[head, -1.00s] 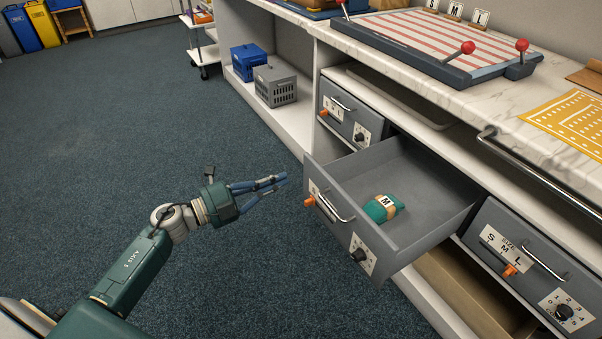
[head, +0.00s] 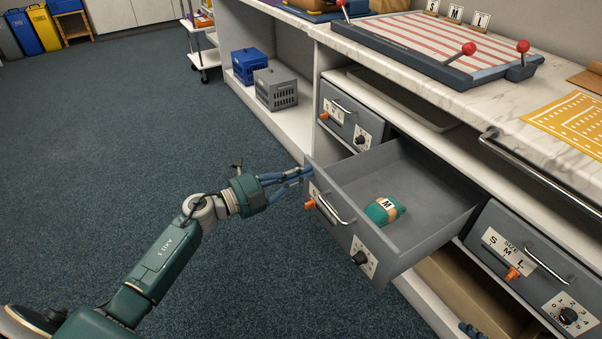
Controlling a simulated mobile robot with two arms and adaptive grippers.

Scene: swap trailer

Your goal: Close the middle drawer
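The middle drawer (head: 326,239) is grey and stands pulled far out of the cabinet. Its front has a metal bar handle (head: 335,208), an orange slider and a dark knob. A teal packet (head: 383,209) marked M lies inside it. My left gripper (head: 308,172) is at the drawer's far-left front corner, fingers pointing right. Its blue fingers run together at the tips, with nothing visible between them; I cannot tell whether they touch the drawer. A small dark blue part at the bottom edge looks like my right gripper's fingertips (head: 472,330); the rest is out of frame.
Closed grey drawers sit to the left (head: 350,114) and right (head: 525,265). A metal rail (head: 540,172) runs along the counter edge. A tan box (head: 465,293) lies below the open drawer. The carpet at left is clear.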

